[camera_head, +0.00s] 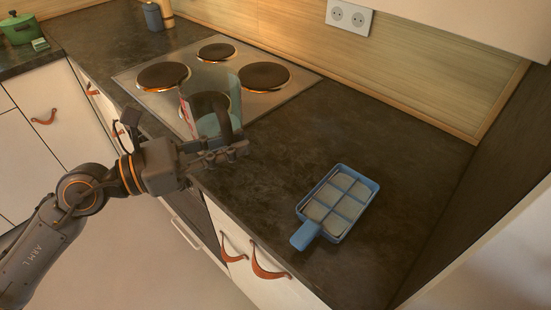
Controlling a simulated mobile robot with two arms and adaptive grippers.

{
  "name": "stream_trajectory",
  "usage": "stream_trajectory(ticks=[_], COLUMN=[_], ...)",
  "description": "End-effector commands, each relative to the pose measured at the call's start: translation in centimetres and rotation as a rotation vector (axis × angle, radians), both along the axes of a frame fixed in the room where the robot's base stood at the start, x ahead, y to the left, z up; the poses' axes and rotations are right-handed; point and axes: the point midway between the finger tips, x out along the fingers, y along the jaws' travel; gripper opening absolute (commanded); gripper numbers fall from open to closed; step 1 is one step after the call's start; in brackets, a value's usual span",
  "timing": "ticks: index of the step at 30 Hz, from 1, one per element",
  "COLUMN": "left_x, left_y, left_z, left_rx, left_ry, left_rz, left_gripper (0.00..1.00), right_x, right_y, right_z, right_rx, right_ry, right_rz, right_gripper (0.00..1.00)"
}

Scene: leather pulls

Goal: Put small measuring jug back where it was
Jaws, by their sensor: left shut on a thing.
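The small measuring jug (207,111) is clear, with red markings on its left side and a dark handle on its near right side. It appears upright, in front of the stove's near burner in this view. Whether its base touches the hob or the counter is hard to tell. My left gripper (236,150) is at the jug's near side, shut on the jug at its handle; the fingers partly hide the lower part of the jug. My right gripper is not in view.
The hob (290,82) with several dark burners lies behind the jug. A blue divided tray (345,236) with a handle sits on the right counter. A green pot (18,30) and a blue-grey canister (153,17) stand farther back. The counter between hob and tray is clear.

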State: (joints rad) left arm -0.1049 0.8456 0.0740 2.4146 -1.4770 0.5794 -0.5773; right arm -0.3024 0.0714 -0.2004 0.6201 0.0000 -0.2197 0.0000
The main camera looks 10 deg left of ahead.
Motion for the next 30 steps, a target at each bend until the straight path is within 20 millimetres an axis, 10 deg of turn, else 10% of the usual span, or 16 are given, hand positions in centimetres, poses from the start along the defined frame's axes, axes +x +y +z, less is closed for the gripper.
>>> stream_trajectory(ticks=[13,30], left_x=[6.0,7.6], left_y=[-5.5,-7.0], left_z=[-5.6,-11.1], left_rx=[-0.004,-0.001], left_ry=[-0.001,-0.003], left_rz=[0.001,-0.001], left_gripper=[0.0,0.0], right_x=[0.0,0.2], right_y=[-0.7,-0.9], right_z=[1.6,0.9], right_rx=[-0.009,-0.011], right_ry=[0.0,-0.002], right_rz=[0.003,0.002], right_gripper=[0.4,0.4])
